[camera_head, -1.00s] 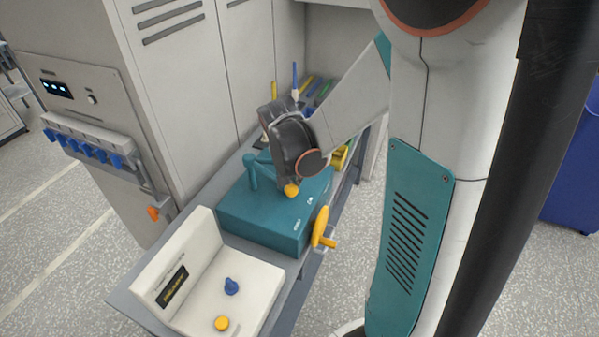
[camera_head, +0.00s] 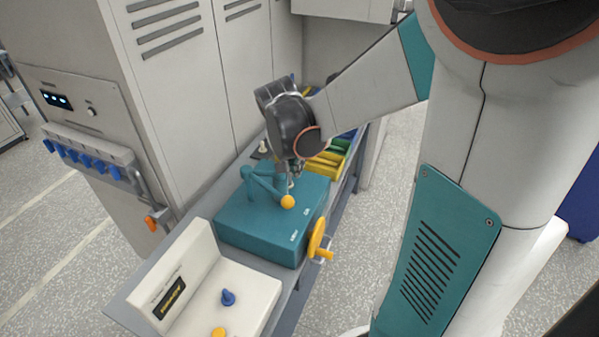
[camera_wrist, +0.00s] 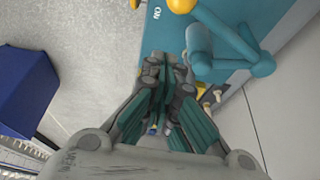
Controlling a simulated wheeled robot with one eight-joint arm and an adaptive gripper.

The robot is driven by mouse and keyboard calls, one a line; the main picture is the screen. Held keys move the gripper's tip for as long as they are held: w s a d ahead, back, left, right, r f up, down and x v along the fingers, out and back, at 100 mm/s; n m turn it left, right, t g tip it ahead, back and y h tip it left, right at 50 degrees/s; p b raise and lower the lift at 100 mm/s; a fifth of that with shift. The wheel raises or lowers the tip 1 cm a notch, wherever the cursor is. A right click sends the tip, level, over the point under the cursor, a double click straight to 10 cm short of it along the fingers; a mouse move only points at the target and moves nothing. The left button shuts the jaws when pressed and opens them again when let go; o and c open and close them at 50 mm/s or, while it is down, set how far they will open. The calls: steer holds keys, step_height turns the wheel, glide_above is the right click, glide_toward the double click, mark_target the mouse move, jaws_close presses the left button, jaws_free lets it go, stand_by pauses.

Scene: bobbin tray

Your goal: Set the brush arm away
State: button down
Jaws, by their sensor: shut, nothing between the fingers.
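The brush arm (camera_head: 265,186) is a teal bar on a teal box (camera_head: 262,232). It runs from an upright post at the back left to an orange ball knob (camera_head: 288,202) near the box's right side. My gripper (camera_head: 293,178) is over the back right of the box, close behind the knob and partly overlapping the arm in the picture. In the wrist view my gripper (camera_wrist: 172,72) has its fingers together and empty. The brush arm (camera_wrist: 228,42) lies beyond the fingertips to the right there, with the knob (camera_wrist: 181,5) at the top edge. Contact is not visible.
A cream unit (camera_head: 230,300) with blue and orange knobs stands at the front. Yellow and green bins (camera_head: 330,160) are behind. A tall cabinet (camera_head: 180,90) borders the bench's left side.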

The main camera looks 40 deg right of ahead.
steer(key=v, duration=0.3)
steer(key=shift+w+d+r+p, duration=0.15)
steer(key=shift+r+p, duration=0.15)
stand_by(0.3)
